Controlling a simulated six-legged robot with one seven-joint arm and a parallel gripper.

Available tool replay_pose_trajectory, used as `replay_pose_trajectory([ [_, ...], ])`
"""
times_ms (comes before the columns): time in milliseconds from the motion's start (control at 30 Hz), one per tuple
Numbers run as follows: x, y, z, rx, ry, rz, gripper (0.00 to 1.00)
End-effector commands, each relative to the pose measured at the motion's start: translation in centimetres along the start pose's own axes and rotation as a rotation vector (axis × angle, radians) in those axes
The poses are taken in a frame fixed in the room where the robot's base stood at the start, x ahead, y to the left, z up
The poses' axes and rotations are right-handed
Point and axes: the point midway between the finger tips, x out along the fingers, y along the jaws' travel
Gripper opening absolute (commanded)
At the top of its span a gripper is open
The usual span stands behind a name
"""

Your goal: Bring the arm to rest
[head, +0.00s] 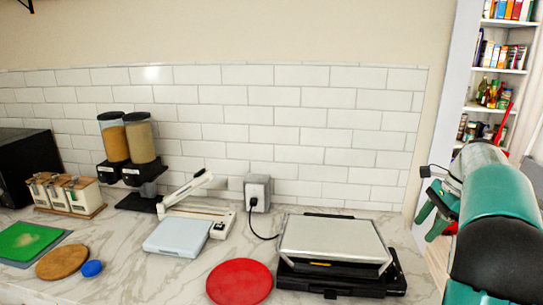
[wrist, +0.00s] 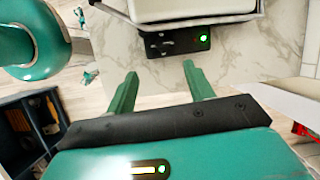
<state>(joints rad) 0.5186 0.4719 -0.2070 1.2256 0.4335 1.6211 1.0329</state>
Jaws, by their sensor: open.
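My gripper (wrist: 160,73) shows in the wrist view with its two green fingers spread apart and nothing between them. Beyond the fingertips are the pale marble counter and the edge of the contact grill (wrist: 178,40) with its green light. In the head view my gripper (head: 432,215) is at the right, beyond the counter's right end and in front of the shelving. My green and black arm fills the right edge there and hides part of the shelves. The fingers touch nothing that I can see.
The grill (head: 335,245) stands at the counter's right end. A red round board (head: 239,282), a pale blue scale (head: 177,237), dispensers (head: 140,138) and a green board (head: 28,241) lie further left. Stocked corner shelves (head: 500,72) rise behind my arm.

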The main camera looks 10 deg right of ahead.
Motion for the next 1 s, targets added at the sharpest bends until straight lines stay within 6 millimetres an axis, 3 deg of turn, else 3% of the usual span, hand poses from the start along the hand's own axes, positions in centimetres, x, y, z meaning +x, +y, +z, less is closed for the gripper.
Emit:
replay_pose_trajectory([
  [267, -0.4, 4.0, 7.9, -0.315, 0.081, -0.044, 0.53],
  [500, 0.6, 8.9, 13.8, -0.631, 0.171, -0.068, 0.53],
  [733, 2.5, 14.5, 18.1, -0.946, 0.269, -0.084, 0.53],
  [1000, 5.8, 21.2, 21.2, -1.327, 0.403, -0.092, 0.53],
])
